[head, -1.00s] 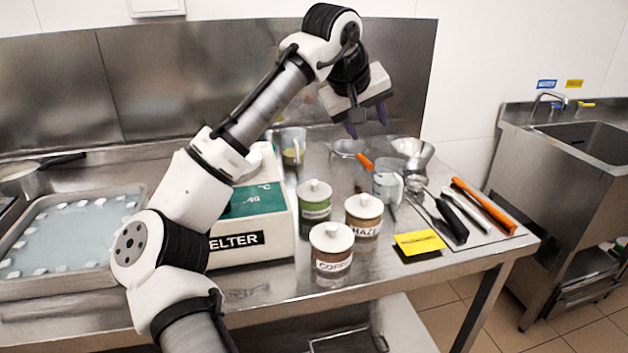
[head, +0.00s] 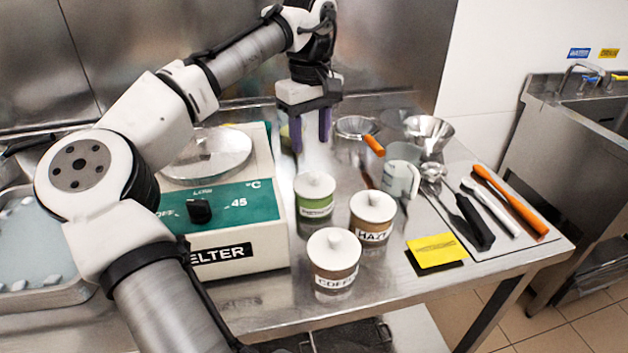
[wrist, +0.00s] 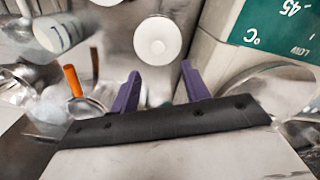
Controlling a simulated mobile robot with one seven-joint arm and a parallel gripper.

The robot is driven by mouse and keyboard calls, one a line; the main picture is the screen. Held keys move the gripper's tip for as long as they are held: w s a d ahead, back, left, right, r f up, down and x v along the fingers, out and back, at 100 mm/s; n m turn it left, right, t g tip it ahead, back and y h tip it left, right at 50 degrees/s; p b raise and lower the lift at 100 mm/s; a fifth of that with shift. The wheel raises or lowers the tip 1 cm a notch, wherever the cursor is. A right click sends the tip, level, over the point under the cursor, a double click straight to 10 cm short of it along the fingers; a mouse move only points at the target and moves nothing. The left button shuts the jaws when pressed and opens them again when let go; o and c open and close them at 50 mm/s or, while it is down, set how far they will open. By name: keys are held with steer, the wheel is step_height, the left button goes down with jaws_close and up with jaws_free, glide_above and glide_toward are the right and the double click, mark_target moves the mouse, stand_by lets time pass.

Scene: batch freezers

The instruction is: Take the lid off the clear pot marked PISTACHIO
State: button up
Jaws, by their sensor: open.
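The clear pot with green contents (head: 316,206) stands on the steel table beside the melter. Its label is too small to read surely, but the other two pots read HAZ… and COFF…. Its round white lid (head: 315,184) with a knob is on. My gripper (head: 311,146) is open and empty, its two purple fingers pointing down above and behind this pot, apart from the lid. In the wrist view a white lid (wrist: 157,40), apparently this pot's, lies just beyond the gap between the fingers (wrist: 160,71).
The hazelnut pot (head: 371,235) and coffee pot (head: 333,279), both lidded, stand close in front. The melter (head: 240,238) is left. A clear jug (head: 398,178), steel bowl (head: 428,133) and several utensils on a mat (head: 498,236) are right. A yellow pad (head: 436,250) lies near the front.

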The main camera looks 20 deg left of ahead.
mark_target(314, 173)
steer(key=f, duration=0.5)
steer(key=f+p, duration=0.1)
steer(key=f, duration=0.1)
steer(key=shift+s+d+f, duration=0.1)
steer(key=shift+d+f, duration=0.15)
steer(key=shift+d, duration=0.15)
jaws_close()
